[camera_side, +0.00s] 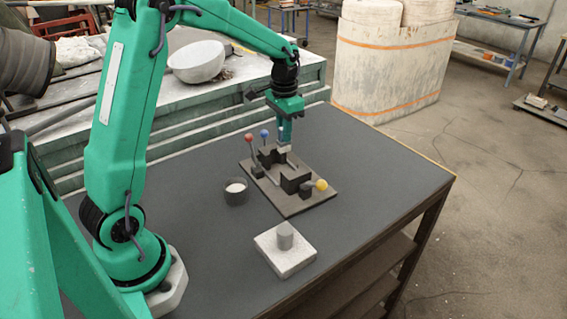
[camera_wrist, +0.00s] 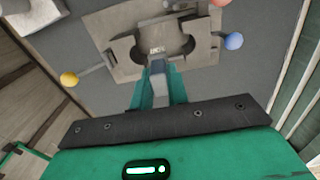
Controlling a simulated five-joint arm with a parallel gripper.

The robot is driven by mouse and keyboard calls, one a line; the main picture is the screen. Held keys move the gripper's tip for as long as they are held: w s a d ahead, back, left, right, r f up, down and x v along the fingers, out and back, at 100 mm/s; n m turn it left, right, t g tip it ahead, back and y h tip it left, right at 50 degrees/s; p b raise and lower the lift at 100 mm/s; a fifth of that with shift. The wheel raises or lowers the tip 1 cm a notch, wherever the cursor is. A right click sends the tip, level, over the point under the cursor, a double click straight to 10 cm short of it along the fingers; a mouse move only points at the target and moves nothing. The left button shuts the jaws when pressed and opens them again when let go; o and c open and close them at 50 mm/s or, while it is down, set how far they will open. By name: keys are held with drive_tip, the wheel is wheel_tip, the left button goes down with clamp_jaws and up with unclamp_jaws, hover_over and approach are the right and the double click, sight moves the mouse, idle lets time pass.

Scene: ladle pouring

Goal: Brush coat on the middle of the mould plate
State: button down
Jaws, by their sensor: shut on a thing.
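The mould plate (camera_side: 288,210) is a dark flat plate on the table, carrying dark blocks with a recess between them. In the wrist view the plate (camera_wrist: 108,22) fills the upper middle. My gripper (camera_side: 285,132) points down over the rear part of the plate. It is shut on a brush (camera_wrist: 158,82) with a grey handle and a pale tip (camera_side: 284,149). In the wrist view the tip lies at the recess between the blocks. I cannot tell whether it touches the plate. A dark cup (camera_side: 236,191) with white coat inside stands left of the plate.
Red (camera_side: 248,138), blue (camera_side: 265,133) and yellow (camera_side: 321,185) knobs stick out around the plate. A pale square block (camera_side: 285,256) with a grey cylinder (camera_side: 285,235) stands in front. The table's right side is clear. A white bowl (camera_side: 197,62) sits on stacked slabs behind.

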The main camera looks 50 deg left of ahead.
sight(284, 152)
drive_tip(key=shift+f, duration=3.75)
drive_tip(key=shift+f, duration=0.6)
drive_tip(key=shift+d, duration=0.65)
drive_tip(key=shift+a, duration=0.1)
drive_tip(key=shift+a+f, duration=0.15)
drive_tip(key=shift+a, duration=1.05)
drive_tip(key=shift+d, duration=0.1)
drive_tip(key=shift+s+d, duration=0.15)
drive_tip(key=shift+d, duration=1.1)
